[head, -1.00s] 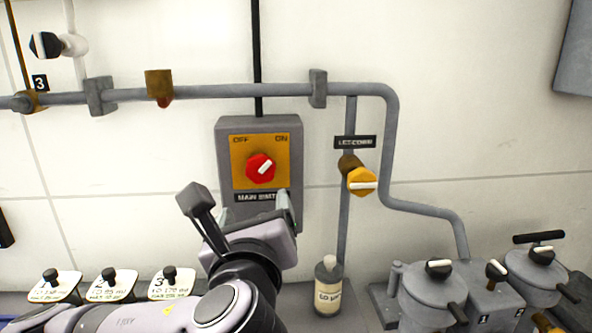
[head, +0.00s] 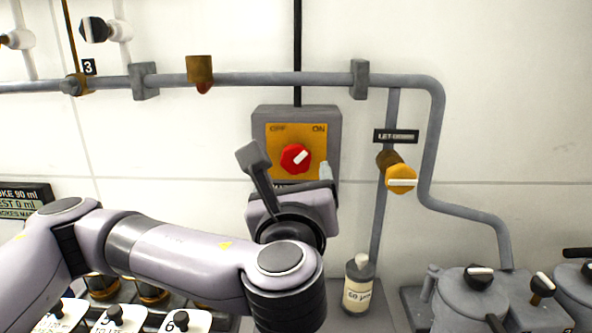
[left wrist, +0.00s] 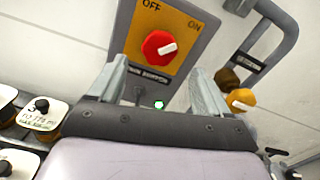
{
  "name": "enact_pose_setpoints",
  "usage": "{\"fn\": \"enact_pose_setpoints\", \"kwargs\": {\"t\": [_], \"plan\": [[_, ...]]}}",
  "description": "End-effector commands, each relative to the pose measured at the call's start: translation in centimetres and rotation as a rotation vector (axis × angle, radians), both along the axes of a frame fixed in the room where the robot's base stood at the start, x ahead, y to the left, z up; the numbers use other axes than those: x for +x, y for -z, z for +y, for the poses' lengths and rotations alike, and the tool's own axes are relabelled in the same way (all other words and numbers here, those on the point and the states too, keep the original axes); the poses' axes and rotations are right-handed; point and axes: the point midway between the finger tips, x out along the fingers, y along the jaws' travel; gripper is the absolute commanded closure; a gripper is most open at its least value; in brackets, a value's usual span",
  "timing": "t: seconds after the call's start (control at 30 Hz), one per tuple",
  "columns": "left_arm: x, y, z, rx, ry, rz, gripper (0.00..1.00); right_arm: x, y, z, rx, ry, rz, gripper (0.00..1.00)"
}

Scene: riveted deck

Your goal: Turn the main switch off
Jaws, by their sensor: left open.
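The main switch is a grey box (head: 331,124) on the wall with an orange plate (head: 318,142) marked OFF at left and ON at right. Its red round knob (head: 295,158) has a white pointer aimed up and right, toward ON. The knob also shows in the left wrist view (left wrist: 157,48). My left gripper (head: 289,164) is open and empty, its two fingers apart in front of the lower part of the box. In the left wrist view the knob shows beyond and between the fingertips, with no visible contact. The gripper hides most of the name label. My right gripper is out of view.
A yellow knob (head: 401,179) on a pipe is right of the switch. A grey pipe (head: 240,79) runs above the box. A labelled bottle (head: 358,288) and grey pots (head: 465,300) stand below right. Numbered white plates with black knobs (head: 115,314) are below left.

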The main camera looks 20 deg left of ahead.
Motion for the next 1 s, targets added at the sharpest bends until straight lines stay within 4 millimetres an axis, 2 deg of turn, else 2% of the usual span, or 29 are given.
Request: {"fn": "enact_pose_setpoints", "kwargs": {"t": [0.3,0.7,0.73,0.8,0.9,1.0], "plan": [[4.0,-0.1,1.4,-0.002,-0.01,0.002,0.22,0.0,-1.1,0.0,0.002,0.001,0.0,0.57],[4.7,0.0,1.5,-0.002,-0.006,0.001,0.22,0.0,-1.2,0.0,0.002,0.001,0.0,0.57],[4.7,0.0,1.5,-0.002,-0.006,0.001,0.29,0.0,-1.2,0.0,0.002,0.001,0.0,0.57],[4.7,0.0,1.5,-0.002,-0.006,0.001,0.52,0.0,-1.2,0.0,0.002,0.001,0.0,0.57],[4.7,0.0,1.5,-0.002,-0.006,0.001,0.79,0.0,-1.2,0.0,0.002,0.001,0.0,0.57],[4.7,0.0,1.5,-0.002,-0.006,0.001,0.78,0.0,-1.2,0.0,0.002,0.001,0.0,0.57]]}}
